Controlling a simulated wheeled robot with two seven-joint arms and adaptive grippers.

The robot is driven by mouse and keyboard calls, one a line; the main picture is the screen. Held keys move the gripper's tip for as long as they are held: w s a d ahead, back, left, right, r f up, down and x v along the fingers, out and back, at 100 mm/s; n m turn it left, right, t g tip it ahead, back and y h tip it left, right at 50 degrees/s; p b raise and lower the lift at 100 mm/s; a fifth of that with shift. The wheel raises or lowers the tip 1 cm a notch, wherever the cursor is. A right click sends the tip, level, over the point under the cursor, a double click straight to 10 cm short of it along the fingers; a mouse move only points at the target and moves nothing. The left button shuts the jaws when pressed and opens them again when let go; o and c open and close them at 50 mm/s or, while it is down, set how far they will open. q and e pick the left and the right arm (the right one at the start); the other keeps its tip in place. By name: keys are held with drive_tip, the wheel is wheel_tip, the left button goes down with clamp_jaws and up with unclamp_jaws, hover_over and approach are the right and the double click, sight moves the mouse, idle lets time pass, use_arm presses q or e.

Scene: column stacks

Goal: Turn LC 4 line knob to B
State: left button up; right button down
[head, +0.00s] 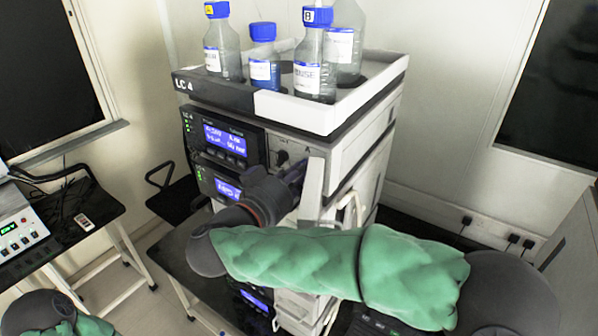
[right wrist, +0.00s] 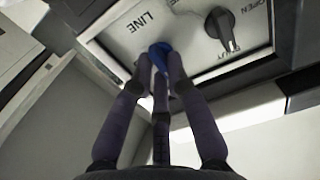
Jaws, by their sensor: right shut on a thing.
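The LC 4 stack (head: 215,95) stands in the middle of the head view, its label on the top tray's front edge. My right gripper (head: 293,178) is at the stack's front, beside the upper display modules. In the right wrist view, its fingers (right wrist: 160,68) are closed around the blue line knob (right wrist: 158,50), beside the printed word LINE. The fingers cover much of the knob, so its pointing direction cannot be read. The gripper and arm hide the knob in the head view. My left gripper is out of view; only part of my left arm shows at bottom left.
A black knob (right wrist: 222,24) marked OPEN is close to the line knob. Several blue-capped bottles, including a front one (head: 312,60), stand in the top tray (head: 300,112). A side table (head: 85,225) with an instrument (head: 20,232) is at left.

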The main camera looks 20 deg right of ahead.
drive_tip(key=m+b, duration=0.3)
drive_tip(key=shift+f, duration=0.3)
drive_tip(key=m+b, duration=0.1)
drive_tip(key=m, duration=0.1)
drive_tip(key=shift+r+m+b, duration=0.15)
drive_tip(key=shift+m+b, duration=0.15)
drive_tip(key=shift+b, duration=0.1)
drive_tip(key=c, duration=1.2)
unclamp_jaws()
drive_tip(key=shift+w, duration=0.1)
drive_tip(key=shift+r, duration=0.1)
drive_tip(key=shift+v, duration=4.15)
